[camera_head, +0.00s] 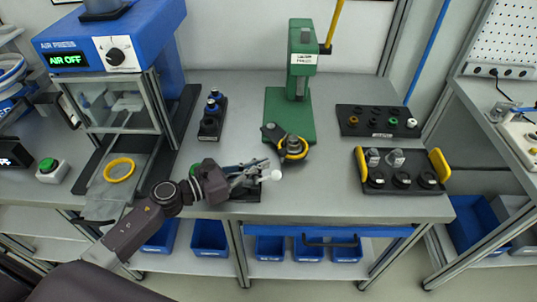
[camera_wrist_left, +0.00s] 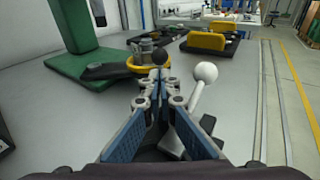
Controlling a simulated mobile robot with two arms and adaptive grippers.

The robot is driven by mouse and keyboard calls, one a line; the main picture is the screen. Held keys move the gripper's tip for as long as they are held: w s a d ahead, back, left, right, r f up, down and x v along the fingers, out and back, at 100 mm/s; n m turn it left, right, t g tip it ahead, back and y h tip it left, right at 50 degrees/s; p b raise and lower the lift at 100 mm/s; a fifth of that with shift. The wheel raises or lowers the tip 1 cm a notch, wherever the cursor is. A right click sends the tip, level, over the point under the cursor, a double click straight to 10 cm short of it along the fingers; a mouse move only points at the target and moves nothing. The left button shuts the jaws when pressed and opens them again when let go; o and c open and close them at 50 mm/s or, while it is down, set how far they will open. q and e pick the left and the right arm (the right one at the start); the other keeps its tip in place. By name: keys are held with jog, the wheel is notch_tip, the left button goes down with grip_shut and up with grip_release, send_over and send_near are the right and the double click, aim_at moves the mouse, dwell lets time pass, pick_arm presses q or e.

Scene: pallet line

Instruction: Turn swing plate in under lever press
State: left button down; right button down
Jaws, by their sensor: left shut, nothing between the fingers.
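The green lever press (camera_head: 300,85) stands at the middle of the bench, with a yellow lever (camera_head: 333,25) at its top right. The dark swing plate (camera_head: 272,138) with a yellow ring (camera_head: 304,153) sits at the front edge of the green base, out in front of the press column; a grey part stands inside the ring. In the left wrist view the plate (camera_wrist_left: 104,73) and a black ball knob (camera_wrist_left: 159,57) show beyond my fingertips. My left gripper (camera_head: 262,168) is shut and empty, just in front of the plate; contact with the knob cannot be told. My right gripper is not in view.
A white ball-ended handle (camera_wrist_left: 205,72) stands right beside my left fingers, on a black base at the bench front. Black trays (camera_head: 377,132) with parts are at right.

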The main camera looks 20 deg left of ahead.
aim_at(282, 157)
pick_arm(q)
jog(key=shift+w+d+r+p, duration=0.2)
jog(key=shift+w+d+p, duration=0.05)
jog(key=shift+w+d, duration=0.25)
jog(key=shift+w+d+r+p, duration=0.2)
jog(key=shift+w+d, duration=0.2)
jog(key=shift+w, duration=0.15)
jog(key=shift+f, duration=0.1)
jog(key=shift+w+d, duration=0.2)
jog(key=shift+d, duration=0.35)
jog(key=shift+w+d, duration=0.15)
jog(key=shift+d, duration=0.35)
